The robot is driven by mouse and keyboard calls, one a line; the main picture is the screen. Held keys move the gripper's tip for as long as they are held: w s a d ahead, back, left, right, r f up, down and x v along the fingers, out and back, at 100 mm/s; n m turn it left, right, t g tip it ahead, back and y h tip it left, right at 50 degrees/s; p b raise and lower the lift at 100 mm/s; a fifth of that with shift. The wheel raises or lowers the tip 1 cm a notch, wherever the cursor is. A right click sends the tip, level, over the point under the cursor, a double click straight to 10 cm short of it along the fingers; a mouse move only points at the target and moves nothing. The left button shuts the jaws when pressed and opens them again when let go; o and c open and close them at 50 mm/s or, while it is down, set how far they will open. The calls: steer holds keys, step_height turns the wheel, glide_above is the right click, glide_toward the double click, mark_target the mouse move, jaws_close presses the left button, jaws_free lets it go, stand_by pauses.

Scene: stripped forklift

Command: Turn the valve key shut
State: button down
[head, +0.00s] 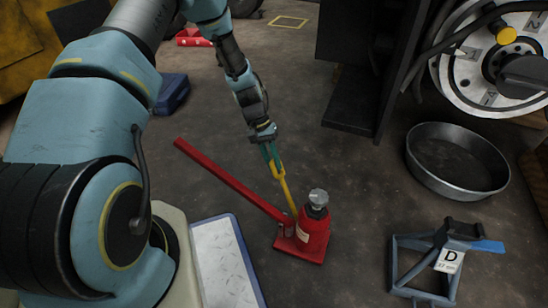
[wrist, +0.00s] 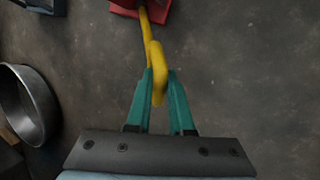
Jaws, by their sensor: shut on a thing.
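The yellow valve key (head: 286,194) has a loop at its upper end and stands tilted. Its lower end meets the red bottle jack (head: 313,236) near the base, where the long red handle joins; whether it is seated on the valve is hidden. My gripper (head: 271,158), with teal fingers, is shut on the key's loop from above. In the wrist view the key (wrist: 157,60) rises between the two fingers of my gripper (wrist: 160,84), and part of the red jack (wrist: 124,8) shows at the top edge.
A round metal pan (head: 455,165) and a blue-grey stand marked D (head: 405,270) are to the right. A wheel hub (head: 470,75) and a dark panel (head: 352,100) stand behind. A blue-edged tray (head: 238,258) lies left of the jack. Floor between is bare.

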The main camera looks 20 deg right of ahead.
steer(key=m+h, duration=0.1)
steer(key=m, duration=0.1)
steer(key=m+h+p, duration=0.1)
steer(key=shift+w+a+f+m+g+p, duration=0.1)
steer(key=shift+w+a+m+g+p, duration=0.1)
steer(key=shift+m+g+p, duration=0.15)
steer(key=shift+w+f+m+g+h, duration=0.15)
steer(key=shift+m+g+h, duration=0.25)
steer(key=shift+m, duration=0.75)
steer(key=shift+f+m+g+h, duration=0.15)
steer(key=shift+m+h, duration=0.45)
steer(key=shift+m, duration=0.5)
steer(key=c, duration=0.8)
jaws_free()
steer(key=p+v, duration=0.3)
steer(key=v, duration=0.8)
steer(key=shift+p, duration=0.3)
